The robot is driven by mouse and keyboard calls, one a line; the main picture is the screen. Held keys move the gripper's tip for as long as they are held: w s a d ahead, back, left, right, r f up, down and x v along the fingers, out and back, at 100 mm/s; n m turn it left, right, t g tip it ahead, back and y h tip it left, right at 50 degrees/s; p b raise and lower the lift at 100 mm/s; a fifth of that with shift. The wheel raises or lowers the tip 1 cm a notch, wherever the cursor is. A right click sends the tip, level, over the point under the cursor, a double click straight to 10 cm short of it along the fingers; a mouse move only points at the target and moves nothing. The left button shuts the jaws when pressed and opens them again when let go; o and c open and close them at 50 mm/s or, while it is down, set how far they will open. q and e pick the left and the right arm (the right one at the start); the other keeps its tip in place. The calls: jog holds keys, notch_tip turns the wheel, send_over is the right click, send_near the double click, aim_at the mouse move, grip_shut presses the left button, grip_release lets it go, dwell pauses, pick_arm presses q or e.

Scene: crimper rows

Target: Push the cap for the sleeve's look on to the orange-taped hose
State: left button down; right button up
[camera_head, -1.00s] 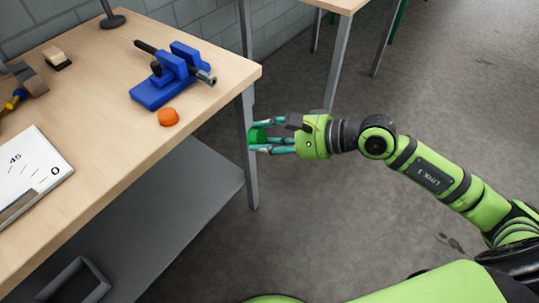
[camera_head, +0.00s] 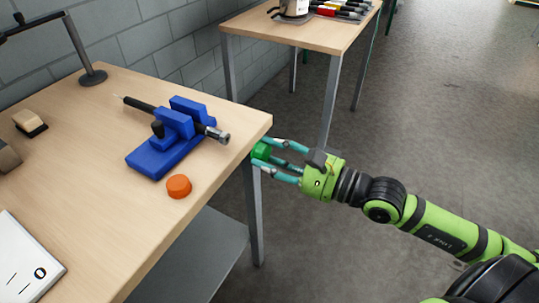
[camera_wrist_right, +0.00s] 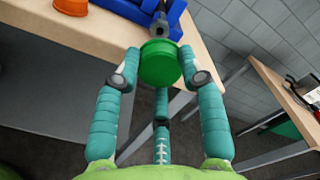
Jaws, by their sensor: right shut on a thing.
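My right gripper (camera_head: 266,154) is shut on a green cap (camera_head: 262,150), just off the bench's right corner. In the right wrist view the green cap (camera_wrist_right: 161,62) sits between the fingertips. A blue vise (camera_head: 152,160) on the bench holds a black hose (camera_head: 140,106) with a grey metal sleeve end (camera_head: 220,136) pointing right, towards the gripper. The cap is apart from this end. In the wrist view the sleeve end (camera_wrist_right: 160,22) shows just beyond the cap. An orange cap (camera_head: 179,186) lies on the bench in front of the vise. I can make out no orange tape. My left gripper is not in view.
The wooden bench (camera_head: 105,235) has its right edge close to my gripper. A lamp stand (camera_head: 93,76), a small block (camera_head: 30,122) and a white panel (camera_head: 28,262) are on it. A second table (camera_head: 250,27) with a jar and pens stands behind. The floor at right is clear.

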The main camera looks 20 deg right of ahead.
aim_at(267, 154)
jog(key=shift+f, duration=0.1)
jog(key=shift+w+a+b, duration=0.2)
jog(key=shift+w+b, duration=0.1)
jog(key=shift+w, duration=0.05)
jog(key=x, duration=0.2)
jog(key=shift+w+a, duration=0.25)
jog(key=shift+w, duration=0.05)
jog(key=shift+w+a, duration=0.4)
jog(key=shift+w, duration=0.1)
jog(key=shift+w+a, duration=0.3)
jog(key=shift+w, duration=0.05)
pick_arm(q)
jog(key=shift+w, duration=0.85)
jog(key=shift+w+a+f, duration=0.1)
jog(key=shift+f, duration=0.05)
